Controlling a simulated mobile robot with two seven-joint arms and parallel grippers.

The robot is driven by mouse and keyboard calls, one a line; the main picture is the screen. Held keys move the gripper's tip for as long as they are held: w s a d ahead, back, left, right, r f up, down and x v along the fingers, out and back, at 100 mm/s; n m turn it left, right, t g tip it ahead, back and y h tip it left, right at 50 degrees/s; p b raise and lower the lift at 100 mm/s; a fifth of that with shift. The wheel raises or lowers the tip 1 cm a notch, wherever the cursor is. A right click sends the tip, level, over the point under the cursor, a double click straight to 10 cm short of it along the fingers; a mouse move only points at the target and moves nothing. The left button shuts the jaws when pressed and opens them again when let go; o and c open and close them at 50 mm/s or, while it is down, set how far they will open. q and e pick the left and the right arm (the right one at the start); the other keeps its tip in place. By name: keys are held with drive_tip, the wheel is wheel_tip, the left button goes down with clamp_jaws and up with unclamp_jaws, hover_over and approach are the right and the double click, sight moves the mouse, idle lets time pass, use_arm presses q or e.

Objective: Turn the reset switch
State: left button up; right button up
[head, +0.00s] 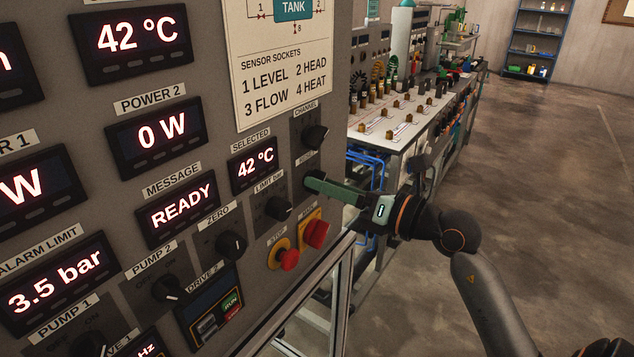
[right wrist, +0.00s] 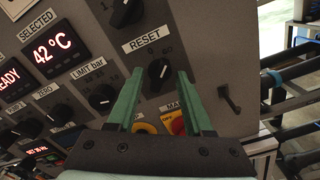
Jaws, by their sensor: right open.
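The reset switch (right wrist: 158,76) is a round black knob under a RESET label on the grey panel. In the right wrist view its white pointer mark leans to the upper right. My right gripper (right wrist: 160,80) is open, with its two green fingers on either side of the knob and a visible gap to each. In the head view the right gripper (head: 312,184) reaches the panel from the right and hides the knob. Whether the fingertips touch the panel I cannot tell. My left gripper is in neither view.
The channel knob (head: 315,137) sits above and the limit knob (head: 279,208) to the lower left. The red stop button (head: 289,259) and the red main switch (head: 316,233) are below. A workbench (head: 400,140) stands behind on the right. Open floor (head: 560,200) lies farther right.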

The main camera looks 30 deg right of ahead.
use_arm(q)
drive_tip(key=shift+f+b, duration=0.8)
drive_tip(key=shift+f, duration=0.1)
use_arm(e)
drive_tip(key=v, duration=0.6)
drive_tip(key=shift+s, duration=0.1)
use_arm(q)
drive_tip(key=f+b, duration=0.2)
drive_tip(key=b, duration=0.1)
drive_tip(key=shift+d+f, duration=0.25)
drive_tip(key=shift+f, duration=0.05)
use_arm(e)
drive_tip(key=v, duration=1.2)
drive_tip(key=shift+s, duration=0.2)
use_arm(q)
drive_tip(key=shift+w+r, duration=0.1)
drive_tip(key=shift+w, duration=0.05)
use_arm(e)
drive_tip(key=shift+d, duration=0.15)
idle(0.5)
